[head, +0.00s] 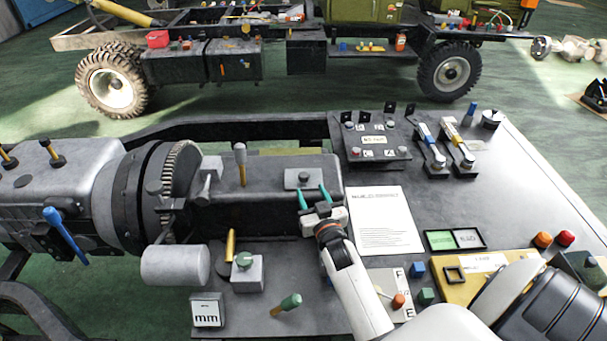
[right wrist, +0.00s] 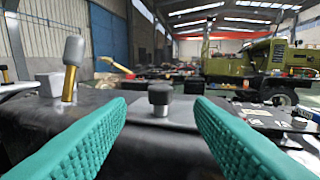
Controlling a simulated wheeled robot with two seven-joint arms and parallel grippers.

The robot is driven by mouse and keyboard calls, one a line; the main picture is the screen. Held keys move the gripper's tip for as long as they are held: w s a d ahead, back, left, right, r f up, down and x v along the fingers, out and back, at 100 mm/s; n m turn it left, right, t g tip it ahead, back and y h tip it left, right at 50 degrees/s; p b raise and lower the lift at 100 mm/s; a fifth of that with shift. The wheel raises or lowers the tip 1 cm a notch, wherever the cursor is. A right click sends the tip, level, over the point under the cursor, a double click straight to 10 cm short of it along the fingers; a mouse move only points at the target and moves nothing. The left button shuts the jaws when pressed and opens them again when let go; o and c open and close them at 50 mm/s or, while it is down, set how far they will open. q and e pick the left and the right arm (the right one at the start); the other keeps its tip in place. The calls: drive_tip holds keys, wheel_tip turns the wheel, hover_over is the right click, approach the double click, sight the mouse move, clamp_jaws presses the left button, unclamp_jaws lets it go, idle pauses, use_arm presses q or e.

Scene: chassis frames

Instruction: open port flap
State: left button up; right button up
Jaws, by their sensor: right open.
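A small grey plate with a dark knob (head: 304,177), which looks like the port flap, lies on top of a dark box-shaped housing (head: 262,208). The plate looks flat and closed. My right gripper (head: 314,195) is open at the near edge of this plate, its teal fingers pointing at the knob. In the right wrist view the knob (right wrist: 160,95) stands between and beyond the two spread fingers (right wrist: 158,125), touching neither. The plate's hinge side cannot be told. My left gripper is not in view.
A lever with a brass stem (head: 240,160) stands on the housing left of the plate. A white paper sheet (head: 384,220) lies right of my gripper. A green knob block (head: 247,270) and green-handled lever (head: 287,305) stand in front. A truck chassis (head: 270,60) is behind.

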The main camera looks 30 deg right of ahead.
sight(306, 181)
drive_tip(key=x, duration=0.4)
drive_tip(key=shift+w+f, duration=0.1)
drive_tip(key=shift+w, duration=0.15)
drive_tip(key=x, duration=0.2)
drive_tip(key=shift+w+d+p, duration=0.2)
drive_tip(key=shift+w+p, duration=0.1)
drive_tip(key=shift+w, duration=0.3)
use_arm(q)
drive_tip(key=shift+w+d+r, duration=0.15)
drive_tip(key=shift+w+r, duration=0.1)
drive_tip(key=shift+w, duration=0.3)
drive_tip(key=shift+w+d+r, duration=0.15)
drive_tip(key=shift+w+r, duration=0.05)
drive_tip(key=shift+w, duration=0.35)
use_arm(e)
clamp_jaws()
